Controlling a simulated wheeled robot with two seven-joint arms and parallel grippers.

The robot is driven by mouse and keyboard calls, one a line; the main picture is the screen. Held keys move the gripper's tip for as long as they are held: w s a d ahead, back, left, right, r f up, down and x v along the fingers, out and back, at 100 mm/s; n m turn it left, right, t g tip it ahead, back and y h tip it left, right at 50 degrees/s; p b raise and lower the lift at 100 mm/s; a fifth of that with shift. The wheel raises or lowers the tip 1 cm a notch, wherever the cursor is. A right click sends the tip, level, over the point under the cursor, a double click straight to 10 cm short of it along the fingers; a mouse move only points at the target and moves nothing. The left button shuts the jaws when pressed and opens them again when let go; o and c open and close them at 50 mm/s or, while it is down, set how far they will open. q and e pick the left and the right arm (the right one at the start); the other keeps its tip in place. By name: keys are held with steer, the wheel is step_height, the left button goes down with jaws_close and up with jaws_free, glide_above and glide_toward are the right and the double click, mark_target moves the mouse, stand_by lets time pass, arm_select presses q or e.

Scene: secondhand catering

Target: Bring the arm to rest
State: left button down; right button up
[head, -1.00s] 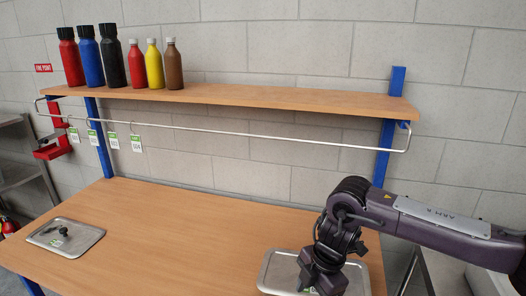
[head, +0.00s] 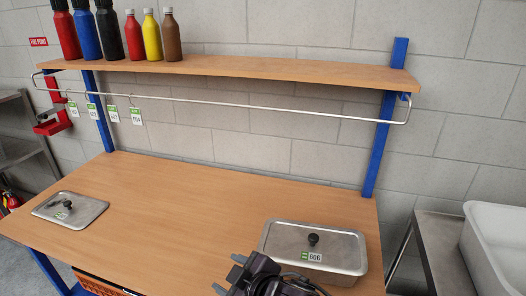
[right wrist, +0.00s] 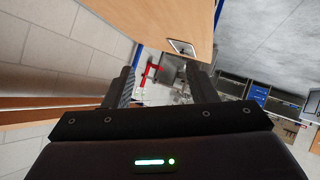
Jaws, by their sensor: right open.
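My right gripper (head: 229,273) shows at the bottom edge of the head view, in front of the steel pan. Its fingers are apart with nothing between them; the right wrist view also shows them spread and empty (right wrist: 160,82). The rest of my right arm is mostly out of the head view. The steel pan (head: 325,268) stands at the table's right end, with a black-knobbed lid (head: 285,235) on top and a tag reading 606. The gripper is apart from the lid knob. My left gripper is in neither view.
The wooden table (head: 185,220) is clear in the middle. A flat steel lid (head: 88,211) with a black knob lies at its left end. A shelf (head: 250,70) with several bottles and a hanging rail (head: 250,108) spans the back. A white basin (head: 500,240) stands right.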

steer(key=s+d+f+m+g+h, duration=0.25)
steer(key=s+d+f+m, duration=0.2)
steer(key=d, duration=0.45)
steer(key=s+d+f+m+g+h, duration=0.1)
steer(key=s+d+f+m+h, duration=0.3)
steer(key=d, duration=0.4)
steer(key=s+d+f+m+g+h, duration=0.1)
steer(key=s+d+f+m+g, duration=0.25)
steer(key=d, duration=0.55)
steer(key=s+f, duration=0.2)
steer(key=f, duration=1.3)
steer(key=s+f, duration=0.2)
steer(key=f, duration=1.3)
steer(key=s+d+f, duration=0.1)
steer(key=s+f, duration=0.7)
steer(key=s, duration=0.1)
steer(key=s+d+f, duration=0.2)
steer(key=s+f, duration=0.7)
steer(key=s, duration=0.1)
steer(key=shift+d+f+n+g, duration=0.25)
steer(key=shift+f+n+g, duration=0.05)
steer(key=shift+g, duration=0.1)
